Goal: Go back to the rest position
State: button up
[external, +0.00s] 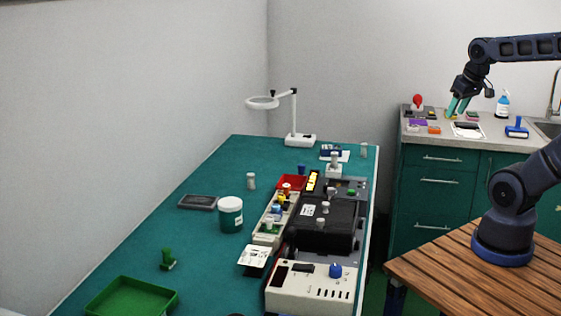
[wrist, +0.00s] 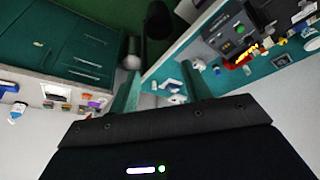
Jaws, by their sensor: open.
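My gripper (external: 458,109) shows in the external view at the upper right, pointing down with two teal fingers in front of or above the grey counter (external: 435,137). The fingers are apart and nothing shows between them. In the wrist view my gripper (wrist: 160,78) also shows its two teal fingers spread and empty. My arm reaches in from the right edge, bent down at the wrist. I cannot tell the exact gap between the fingertips and the counter items.
The green workbench (external: 165,225) carries a black rack unit (external: 325,225), a white-lidded jar (external: 231,214), a green tray (external: 132,297) and a magnifier lamp (external: 293,115). A spray bottle (external: 503,105) and blue stamp (external: 517,128) stand on the counter. The air above the bench is clear.

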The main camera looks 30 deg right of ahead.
jog(key=shift+s+d+f+m, duration=0.1)
jog(key=shift+s+f+m, duration=0.2)
jog(key=shift+s, duration=0.25)
